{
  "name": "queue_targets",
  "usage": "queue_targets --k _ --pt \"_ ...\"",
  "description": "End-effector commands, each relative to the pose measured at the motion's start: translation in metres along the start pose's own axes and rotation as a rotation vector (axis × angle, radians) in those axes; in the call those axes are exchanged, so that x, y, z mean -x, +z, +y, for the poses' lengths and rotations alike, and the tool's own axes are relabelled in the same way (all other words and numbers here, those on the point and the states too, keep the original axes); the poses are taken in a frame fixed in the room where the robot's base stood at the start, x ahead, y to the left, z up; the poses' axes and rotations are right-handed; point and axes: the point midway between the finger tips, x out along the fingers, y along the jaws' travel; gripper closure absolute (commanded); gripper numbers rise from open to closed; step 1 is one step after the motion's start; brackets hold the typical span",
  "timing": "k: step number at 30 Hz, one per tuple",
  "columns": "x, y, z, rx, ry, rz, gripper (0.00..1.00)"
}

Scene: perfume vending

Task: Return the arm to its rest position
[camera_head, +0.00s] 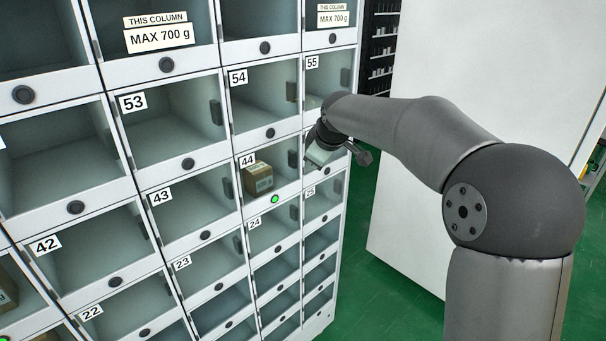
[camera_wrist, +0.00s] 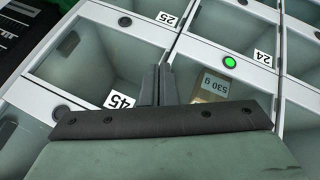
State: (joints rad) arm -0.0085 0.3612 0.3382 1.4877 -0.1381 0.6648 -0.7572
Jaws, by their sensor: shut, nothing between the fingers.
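My gripper (camera_wrist: 158,85) is shut and empty in the wrist view, its two fingers together in front of the locker compartments. In the head view my gripper (camera_head: 315,160) is small and partly hidden at the front of the right column, just right of compartment 44. My arm reaches in from the right of the head view, bent at the elbow. A brown box (camera_head: 258,179) stands inside compartment 44, whose round light is green. The box also shows in the wrist view (camera_wrist: 212,90), with a label reading 530 g.
The locker wall (camera_head: 226,62) fills the left and middle, with several numbered compartments, most empty. Another brown box (camera_head: 6,290) sits at the lower left edge. A large white panel (camera_head: 480,60) stands behind my arm. Green floor (camera_head: 385,300) shows free at lower right.

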Motion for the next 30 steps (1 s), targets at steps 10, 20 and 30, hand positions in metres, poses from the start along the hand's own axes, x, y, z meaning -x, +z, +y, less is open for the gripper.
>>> queue_targets --k 10,20,30 --pt "0.047 0.012 0.037 0.0 0.0 -0.003 1.0" --pt "0.067 0.054 0.002 -0.12 -0.035 -0.098 1.0" --pt "0.123 0.228 -0.159 -0.684 -0.095 -0.427 1.0"
